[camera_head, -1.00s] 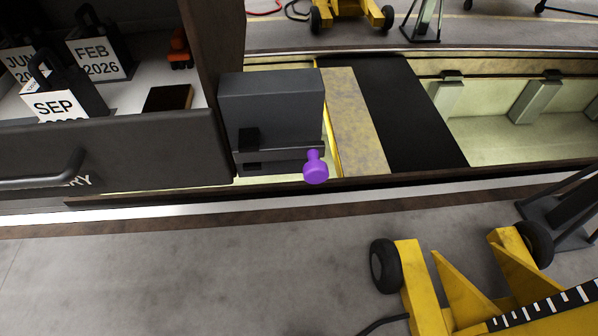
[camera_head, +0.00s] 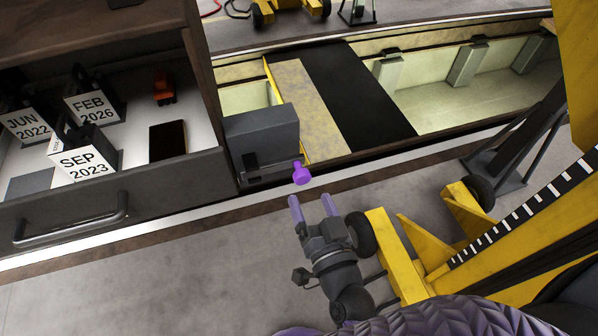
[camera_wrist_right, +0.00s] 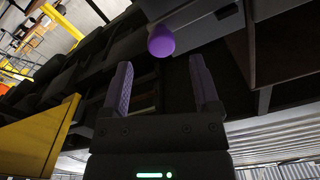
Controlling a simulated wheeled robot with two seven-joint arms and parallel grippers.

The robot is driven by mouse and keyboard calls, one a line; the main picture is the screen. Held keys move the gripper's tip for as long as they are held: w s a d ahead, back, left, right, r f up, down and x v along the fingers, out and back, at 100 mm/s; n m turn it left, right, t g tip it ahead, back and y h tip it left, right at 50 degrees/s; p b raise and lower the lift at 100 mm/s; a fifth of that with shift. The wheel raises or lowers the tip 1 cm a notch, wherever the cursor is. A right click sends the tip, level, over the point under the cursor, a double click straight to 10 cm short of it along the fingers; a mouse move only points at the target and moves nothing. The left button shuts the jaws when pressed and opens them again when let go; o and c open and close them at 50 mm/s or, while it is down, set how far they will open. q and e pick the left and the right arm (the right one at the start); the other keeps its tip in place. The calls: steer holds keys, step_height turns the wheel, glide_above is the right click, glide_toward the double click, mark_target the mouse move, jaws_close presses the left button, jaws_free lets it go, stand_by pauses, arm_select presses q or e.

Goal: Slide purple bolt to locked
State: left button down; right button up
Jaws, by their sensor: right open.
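The purple bolt knob (camera_head: 301,173) sticks out from the lower right front of a dark grey latch box (camera_head: 262,140) at the edge of the pit. My right gripper (camera_head: 312,206) is open and empty, just below and in front of the knob in the head view, with a gap between them. In the right wrist view the knob (camera_wrist_right: 161,40) shows beyond the fingertips, near the middle between the two purple fingers (camera_wrist_right: 160,82). The fingers do not touch it. My left gripper is not in view.
An open drawer (camera_head: 110,195) with date-tagged padlocks (camera_head: 85,160) stands left of the latch box. A yellow wheeled jack (camera_head: 400,255) stands close to the right of my right gripper. Behind the box lies a pit with a black strip (camera_head: 355,95).

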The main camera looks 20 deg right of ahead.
mark_target(303, 183)
steer(key=w, duration=0.6)
steer(key=shift+a, duration=0.15)
jaws_close()
steer(key=shift+f, duration=0.1)
stand_by(1.0)
